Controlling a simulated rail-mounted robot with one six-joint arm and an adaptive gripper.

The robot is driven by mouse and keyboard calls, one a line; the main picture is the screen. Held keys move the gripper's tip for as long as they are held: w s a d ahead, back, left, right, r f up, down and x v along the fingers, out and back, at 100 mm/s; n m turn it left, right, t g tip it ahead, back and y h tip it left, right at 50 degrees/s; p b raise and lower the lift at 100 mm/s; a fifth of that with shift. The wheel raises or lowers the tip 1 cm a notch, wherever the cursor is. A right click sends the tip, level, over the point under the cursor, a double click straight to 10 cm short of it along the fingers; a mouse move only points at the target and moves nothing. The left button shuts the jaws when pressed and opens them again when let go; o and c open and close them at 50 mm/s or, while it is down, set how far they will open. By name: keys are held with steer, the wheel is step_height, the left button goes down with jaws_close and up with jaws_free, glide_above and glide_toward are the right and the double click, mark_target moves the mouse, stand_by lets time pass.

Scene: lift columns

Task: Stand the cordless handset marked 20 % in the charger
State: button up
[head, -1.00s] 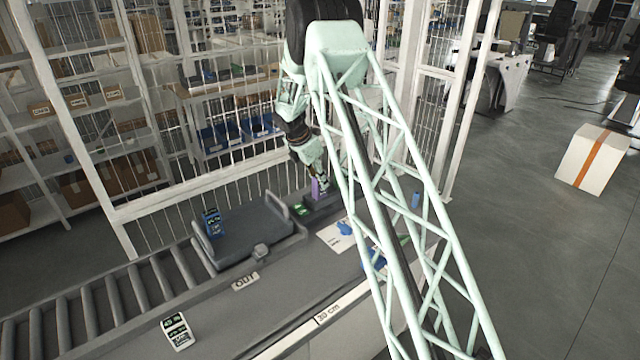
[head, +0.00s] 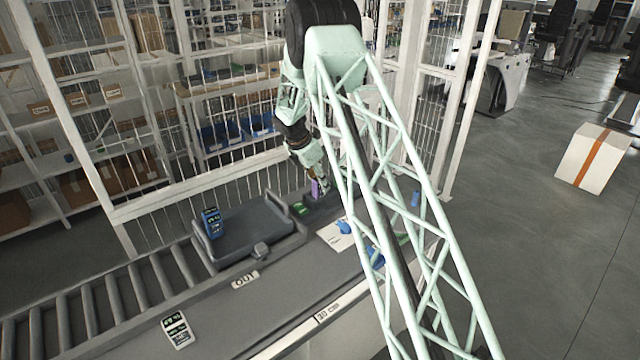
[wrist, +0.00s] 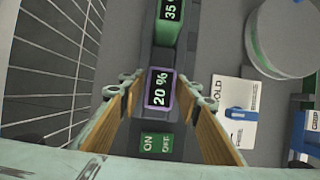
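The handset marked 20 % (wrist: 160,90) has a purple rim and a dark display with pale digits. It also shows in the head view (head: 317,188), upright at the far end of the bench. My gripper (wrist: 164,82) is open, with one finger on each side of this handset in the wrist view and a gap at both sides. In the head view my gripper (head: 320,182) is right at the handset. A green handset marked 35 % (wrist: 170,25) stands in the same line beyond it. I cannot tell which part is the charger; the handset's foot is hidden.
A green ON/OFF plate (wrist: 157,143) lies near the handset. A white sheet marked OLD (wrist: 236,112) bears a blue object. A blue handset (head: 211,222) stands at a grey tray (head: 255,236). Wire fencing (wrist: 45,70) runs along one side.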

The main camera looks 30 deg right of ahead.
steer(key=shift+o, duration=0.4)
steer(key=shift+r, duration=0.1)
steer(key=shift+r, duration=0.4)
steer(key=w+v, duration=0.1)
steer(key=v, duration=1)
steer(key=shift+s+a+r, duration=0.2)
steer(key=shift+s+r, duration=0.1)
steer(key=shift+s, duration=0.2)
steer(key=shift+r, duration=0.1)
